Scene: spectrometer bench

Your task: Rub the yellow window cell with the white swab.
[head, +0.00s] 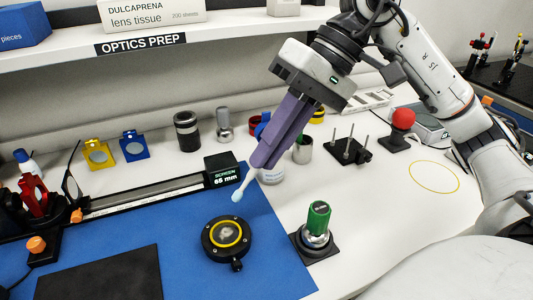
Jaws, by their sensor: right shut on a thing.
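The yellow window cell (226,238) is a round black mount with a yellow ring, lying on the blue mat. Its window in the middle looks pale and smudged. My right gripper (259,163) has long purple fingers and is shut on the white swab (240,190). The swab points down and left, and its pale bluish tip is in the air above and slightly right of the cell, apart from it. The upper part of the swab is hidden between the fingers. My left gripper is not in view.
A green-capped item (318,218) stands on a black base right of the cell. A rail with a display block (221,169) lies behind it. A dark pad (105,275) is at the front left. A red ball on a stand (403,118) is at right. The blue mat (190,275) around the cell is clear.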

